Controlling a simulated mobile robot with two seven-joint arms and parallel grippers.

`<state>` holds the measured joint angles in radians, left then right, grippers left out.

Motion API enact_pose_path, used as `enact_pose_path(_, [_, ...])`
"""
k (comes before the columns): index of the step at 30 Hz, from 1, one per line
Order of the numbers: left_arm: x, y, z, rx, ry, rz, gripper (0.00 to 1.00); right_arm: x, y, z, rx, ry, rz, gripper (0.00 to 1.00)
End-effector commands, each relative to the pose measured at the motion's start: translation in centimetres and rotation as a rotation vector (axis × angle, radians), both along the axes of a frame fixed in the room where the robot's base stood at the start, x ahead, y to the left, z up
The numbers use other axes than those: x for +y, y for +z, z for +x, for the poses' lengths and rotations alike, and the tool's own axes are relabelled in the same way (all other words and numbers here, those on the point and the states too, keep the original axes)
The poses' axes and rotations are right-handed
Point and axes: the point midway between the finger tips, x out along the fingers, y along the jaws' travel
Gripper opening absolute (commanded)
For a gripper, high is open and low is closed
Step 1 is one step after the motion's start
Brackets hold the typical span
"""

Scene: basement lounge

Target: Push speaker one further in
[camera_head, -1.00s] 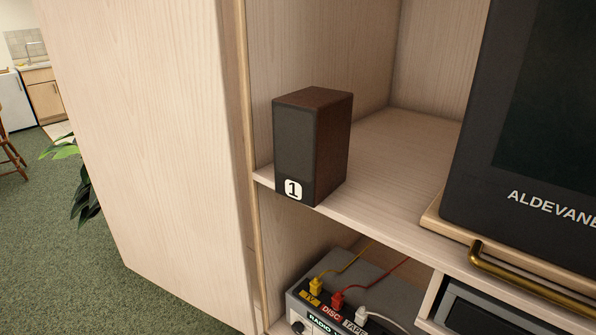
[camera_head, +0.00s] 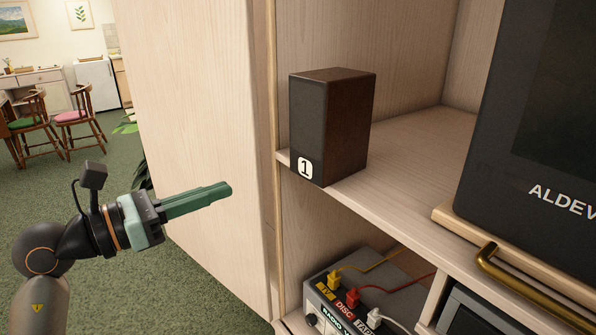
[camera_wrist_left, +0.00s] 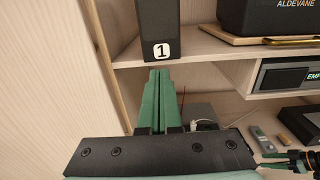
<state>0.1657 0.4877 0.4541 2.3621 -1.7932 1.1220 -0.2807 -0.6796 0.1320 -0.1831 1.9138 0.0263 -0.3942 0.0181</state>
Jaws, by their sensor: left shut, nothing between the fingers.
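Speaker one (camera_head: 345,125) is a dark brown wooden box with a black front and a white label "1". It stands upright at the front edge of the cabinet shelf (camera_head: 420,205). It also shows in the left wrist view (camera_wrist_left: 158,25), at the top. My left gripper (camera_head: 228,189) is shut and empty, in front of the cabinet, left of the speaker and lower than it, not touching it. Its green fingers (camera_wrist_left: 158,75) lie together in the left wrist view, pointing toward the shelf below the speaker. My right gripper is not in the head view; a dark gripper-like part shows at the wrist view's lower right.
A tall wooden side panel (camera_head: 195,110) stands left of the shelf. A television (camera_head: 545,120) stands right of the speaker, with a brass handle (camera_head: 515,280) below. A grey switch box (camera_head: 365,295) with cables sits on the lower shelf. The shelf behind the speaker is clear.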

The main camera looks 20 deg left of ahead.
Motion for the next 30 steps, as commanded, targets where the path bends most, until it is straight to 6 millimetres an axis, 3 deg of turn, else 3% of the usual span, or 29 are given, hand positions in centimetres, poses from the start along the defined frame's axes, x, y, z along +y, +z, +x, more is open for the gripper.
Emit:
enact_pose_path(7, [-1.5, 0.3, 2.1, 0.0, 0.001, 0.004, 0.0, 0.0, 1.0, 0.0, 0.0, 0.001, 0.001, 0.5])
enact_pose_path(21, [-7.2, 0.2, 9.5, 0.002, 0.0, 0.0, 0.0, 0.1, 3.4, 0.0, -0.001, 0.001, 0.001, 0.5])
enact_pose_path(30, [-8.4, 0.0, 11.1, 0.001, 0.001, 0.002, 0.0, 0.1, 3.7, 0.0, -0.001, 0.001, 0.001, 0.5])
